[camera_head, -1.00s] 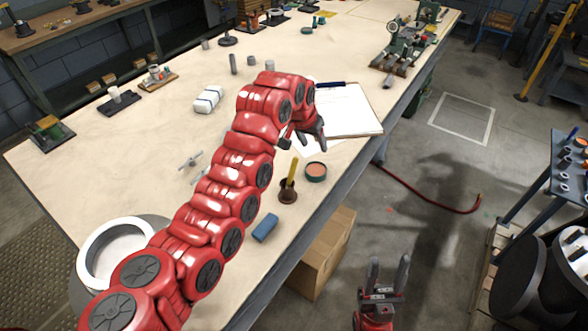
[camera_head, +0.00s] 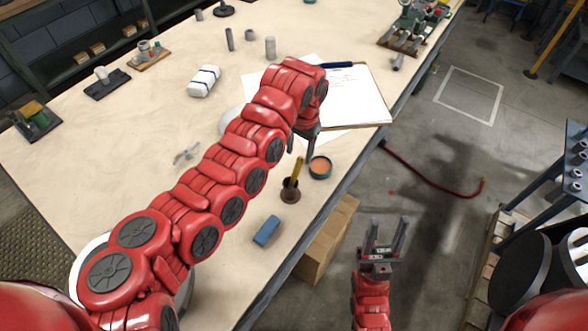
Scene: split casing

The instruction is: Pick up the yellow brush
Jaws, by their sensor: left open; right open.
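The yellow brush (camera_head: 297,172) stands nearly upright on the bench. Its yellow handle points up, and its lower end is at a round brown base (camera_head: 290,191); I cannot tell whether that is the brush's own foot or a holder. My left gripper (camera_head: 302,149) is open with its fingers pointing down, just above the top of the handle in the picture. I cannot tell whether a finger touches the handle. My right gripper (camera_head: 385,232) is open and empty, off the bench's right edge, with its fingers pointing up in the picture.
A round green tin (camera_head: 320,167) with orange contents is right beside the brush. A blue block (camera_head: 267,231) lies nearer me. A clipboard with paper (camera_head: 355,98) lies behind the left gripper. A cardboard box (camera_head: 325,240) is below the bench edge.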

